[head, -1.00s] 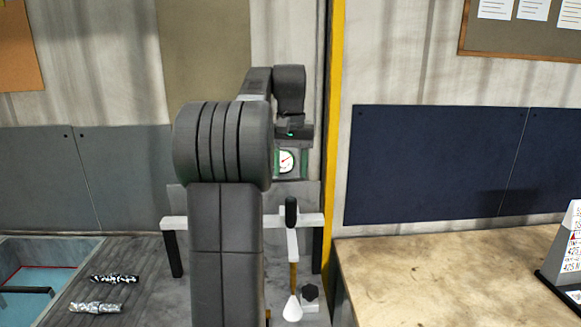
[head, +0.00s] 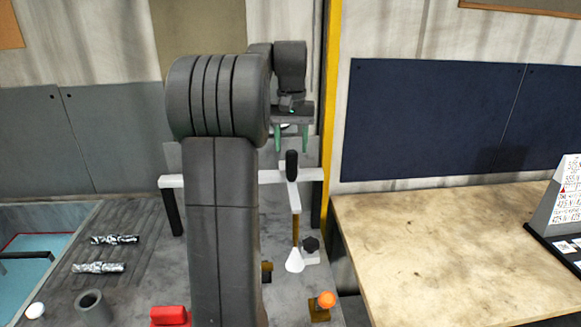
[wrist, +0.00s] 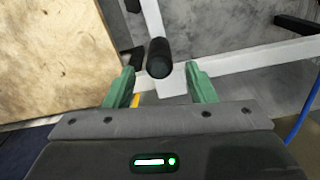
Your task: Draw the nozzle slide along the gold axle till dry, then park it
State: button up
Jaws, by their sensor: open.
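The nozzle slide hangs on a white rail (head: 305,175) in the head view. It has a black upright handle (head: 292,166), a white arm and a gold tube (head: 295,231) ending in a white nozzle (head: 294,261). My gripper (head: 291,150) is open, its green fingers near the handle's top. In the wrist view the handle (wrist: 159,60) shows between the open fingers (wrist: 160,74), with room on both sides; I see no contact. I cannot make out the gold axle; my arm covers the middle of the machine.
Two silvery pieces (head: 99,267) lie on the grey bed at left, near a grey cup (head: 92,306) and a white knob (head: 35,310). A red block (head: 170,315) and an orange knob (head: 326,299) are in front. A wooden table (head: 430,240) stands right, beyond a yellow post.

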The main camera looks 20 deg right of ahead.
aim_at(291, 167)
notch_tip(291, 167, down, 7)
jog(key=shift+f, duration=0.2)
grip_shut()
dwell(0.3)
